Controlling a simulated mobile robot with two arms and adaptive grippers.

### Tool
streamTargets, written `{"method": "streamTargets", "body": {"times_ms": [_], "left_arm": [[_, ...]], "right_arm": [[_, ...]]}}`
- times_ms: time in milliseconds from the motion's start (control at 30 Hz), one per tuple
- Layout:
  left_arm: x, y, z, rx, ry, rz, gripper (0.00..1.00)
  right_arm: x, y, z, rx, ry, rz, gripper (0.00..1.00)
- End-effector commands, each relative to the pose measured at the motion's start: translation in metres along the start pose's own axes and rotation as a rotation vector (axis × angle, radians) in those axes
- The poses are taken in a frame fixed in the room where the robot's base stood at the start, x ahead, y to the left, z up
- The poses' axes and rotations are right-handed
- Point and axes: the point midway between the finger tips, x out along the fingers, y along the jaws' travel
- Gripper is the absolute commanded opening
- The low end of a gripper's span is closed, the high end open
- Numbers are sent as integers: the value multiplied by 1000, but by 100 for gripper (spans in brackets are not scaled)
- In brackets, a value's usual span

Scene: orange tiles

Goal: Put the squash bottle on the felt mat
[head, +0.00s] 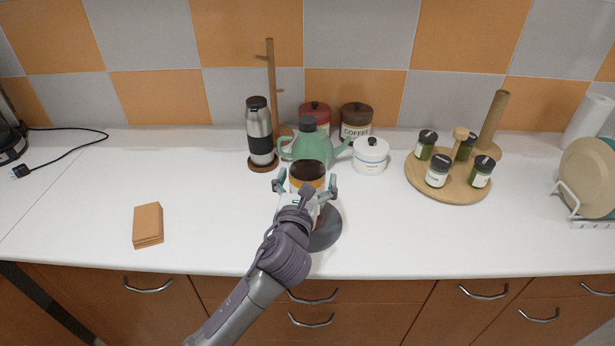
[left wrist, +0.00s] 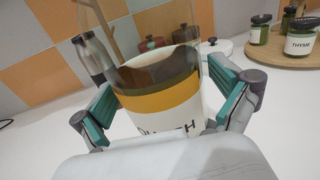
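The squash bottle (head: 307,172) stands near the middle of the counter, in front of the green teapot. In the left wrist view the bottle (left wrist: 160,85) has clear walls and a label with orange and white bands and partly hidden lettering. My left gripper (head: 306,185) reaches in from the front, its fingers on either side of the bottle. In the head view small gaps show between fingers and bottle, so it looks open. A round dark grey mat (head: 327,232), likely the felt mat, lies just in front, partly hidden by my gripper. My right gripper is out of view.
The teapot (head: 311,147) and a white lidded pot (head: 370,156) stand close behind. A steel flask (head: 259,135) stands at the left on a brown coaster. A round wooden tray (head: 437,190) holds several jars. Orange-brown squares (head: 148,225) lie at the left. The front right counter is clear.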

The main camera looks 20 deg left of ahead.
Motion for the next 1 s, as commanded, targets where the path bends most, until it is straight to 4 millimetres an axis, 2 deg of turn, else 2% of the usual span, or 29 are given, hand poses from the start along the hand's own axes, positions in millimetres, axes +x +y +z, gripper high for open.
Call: {"method": "streamTargets", "body": {"times_ms": [300,367,800,1000], "left_arm": [[0,0,4,-1,-1,0,100],[-7,0,1,1,1,0,100],[-94,0,1,-1,1,-2,100],[-116,0,2,0,1,-1,100]], "right_arm": [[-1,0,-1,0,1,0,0],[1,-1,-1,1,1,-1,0],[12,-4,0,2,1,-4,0],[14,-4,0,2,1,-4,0]]}}
